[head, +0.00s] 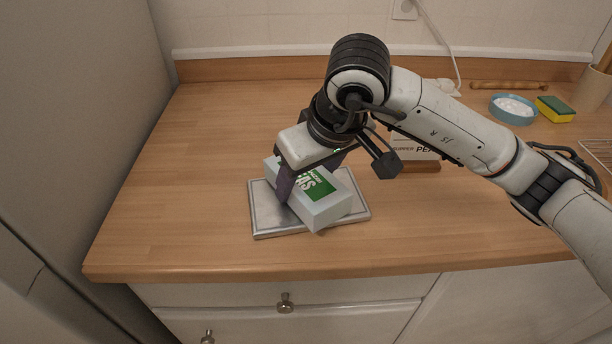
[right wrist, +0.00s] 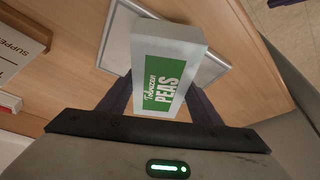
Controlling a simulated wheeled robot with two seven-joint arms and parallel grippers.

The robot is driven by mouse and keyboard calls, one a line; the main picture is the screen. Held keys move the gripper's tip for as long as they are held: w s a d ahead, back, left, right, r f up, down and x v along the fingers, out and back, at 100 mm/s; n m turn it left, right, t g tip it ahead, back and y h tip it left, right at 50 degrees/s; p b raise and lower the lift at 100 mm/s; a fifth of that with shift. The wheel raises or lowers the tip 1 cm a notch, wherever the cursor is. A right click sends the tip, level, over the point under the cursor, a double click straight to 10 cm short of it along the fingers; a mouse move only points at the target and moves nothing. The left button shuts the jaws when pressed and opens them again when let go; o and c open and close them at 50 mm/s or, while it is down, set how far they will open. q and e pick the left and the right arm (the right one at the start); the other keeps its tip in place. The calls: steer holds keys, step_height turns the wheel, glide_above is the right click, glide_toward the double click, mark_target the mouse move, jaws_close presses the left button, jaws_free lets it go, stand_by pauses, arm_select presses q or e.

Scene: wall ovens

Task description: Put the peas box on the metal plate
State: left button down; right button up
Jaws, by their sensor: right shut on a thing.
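The peas box (head: 322,198), pale with a green label, is over the metal plate (head: 266,216) on the wooden counter. My right gripper (head: 310,182) is shut on the peas box, with a finger on each side of it. The box sits at an angle to the plate, and I cannot tell whether it touches the plate. In the right wrist view the peas box (right wrist: 167,72) is between the dark fingers, with the plate (right wrist: 118,40) partly hidden behind it. My left gripper is not in view.
A box marked supper (head: 415,148) stands behind my right arm. A blue bowl (head: 512,110), a sponge (head: 555,109), a rolling pin (head: 508,86) and a wire rack (head: 600,150) are at the right. The counter left of the plate is clear.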

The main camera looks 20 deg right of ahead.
steer(key=shift+f, duration=0.15)
steer(key=o, duration=1.4)
steer(key=shift+r, duration=0.35)
steer(key=v, duration=1.1)
steer(key=shift+s+d+r+b, duration=0.1)
steer(key=shift+s+r+b, duration=0.15)
steer(key=shift+b, duration=0.1)
